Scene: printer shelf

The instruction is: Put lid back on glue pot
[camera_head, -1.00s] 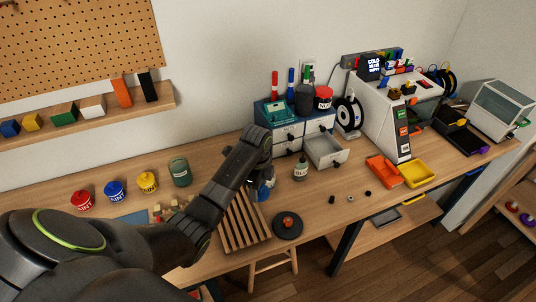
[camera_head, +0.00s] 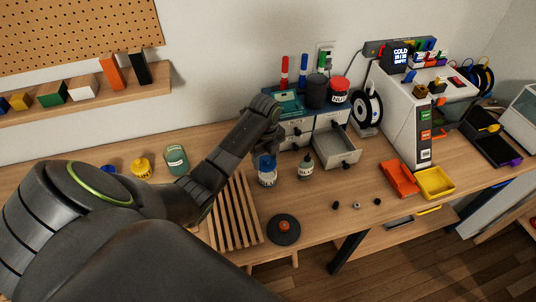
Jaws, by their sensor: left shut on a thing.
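A small glue pot (camera_head: 267,178) with a pale label stands on the wooden bench, just right of the slatted rack. Its label is too small to read surely. A blue lid (camera_head: 265,161) is at the top of the pot; I cannot tell whether it is seated or just above the rim. My left gripper (camera_head: 267,150) points down over the pot, shut on the blue lid. Its fingertips are mostly hidden behind my own wrist. My right gripper is not in view.
The slatted rack (camera_head: 236,212) lies left, with a black disc (camera_head: 284,229) in front. Orange (camera_head: 399,179) and yellow trays (camera_head: 435,183) lie right.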

